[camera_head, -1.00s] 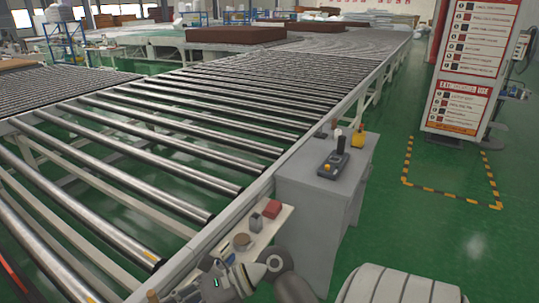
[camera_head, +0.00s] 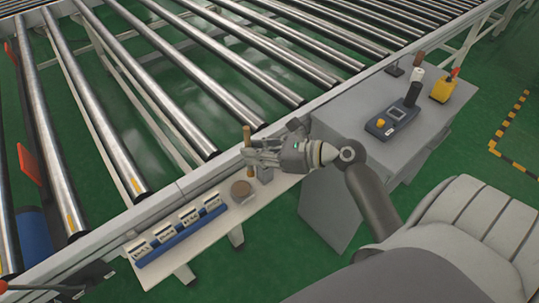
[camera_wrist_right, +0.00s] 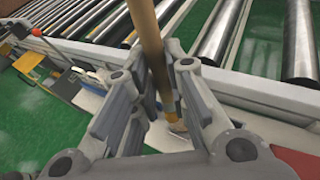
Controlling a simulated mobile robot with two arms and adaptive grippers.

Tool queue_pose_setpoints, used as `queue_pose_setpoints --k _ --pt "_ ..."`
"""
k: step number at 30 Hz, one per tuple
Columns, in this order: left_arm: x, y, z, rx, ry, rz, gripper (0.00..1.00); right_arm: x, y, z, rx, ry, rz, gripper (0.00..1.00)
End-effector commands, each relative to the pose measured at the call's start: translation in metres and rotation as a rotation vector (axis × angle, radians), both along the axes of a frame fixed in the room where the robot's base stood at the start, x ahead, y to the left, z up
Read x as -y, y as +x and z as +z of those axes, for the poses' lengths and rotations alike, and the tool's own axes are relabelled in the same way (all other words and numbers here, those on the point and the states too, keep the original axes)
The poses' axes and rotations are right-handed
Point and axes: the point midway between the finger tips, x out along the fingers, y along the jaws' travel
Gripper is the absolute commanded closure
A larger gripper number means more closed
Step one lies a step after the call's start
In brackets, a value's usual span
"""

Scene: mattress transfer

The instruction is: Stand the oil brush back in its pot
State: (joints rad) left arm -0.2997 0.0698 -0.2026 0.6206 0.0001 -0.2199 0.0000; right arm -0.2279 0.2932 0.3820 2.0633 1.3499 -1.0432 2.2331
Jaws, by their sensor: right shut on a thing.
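My right gripper (camera_head: 250,156) is shut on the wooden handle of the oil brush (camera_head: 247,140), which is held roughly upright above the side shelf. In the right wrist view, the handle (camera_wrist_right: 146,35) runs down between the two fingers to a yellowish lower part and a pale tip. A round, brown-topped container (camera_head: 241,188), which looks like the pot, stands on the shelf just below the gripper. The brush's lower end is hard to make out in the head view, and I cannot tell whether it touches anything. My left gripper is not in view.
The narrow shelf (camera_head: 220,228) runs beside the roller conveyor (camera_head: 170,105).

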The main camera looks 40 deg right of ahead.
Motion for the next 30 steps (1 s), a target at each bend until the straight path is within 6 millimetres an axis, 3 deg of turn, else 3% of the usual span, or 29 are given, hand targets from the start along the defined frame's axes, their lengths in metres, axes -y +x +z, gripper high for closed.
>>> queue_pose_setpoints --k 3,9,18,30 --pt "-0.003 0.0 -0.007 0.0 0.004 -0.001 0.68 0.032 0.02 -0.013 0.004 -0.009 -0.109 1.0" --pt "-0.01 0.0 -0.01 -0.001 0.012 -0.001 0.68 0.064 0.039 -0.019 0.024 -0.016 -0.217 1.0" --pt "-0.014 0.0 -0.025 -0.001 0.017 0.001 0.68 0.069 0.041 -0.069 0.026 -0.015 -0.237 1.0" --pt "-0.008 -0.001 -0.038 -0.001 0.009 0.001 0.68 0.068 0.041 -0.116 0.027 -0.014 -0.236 1.0"
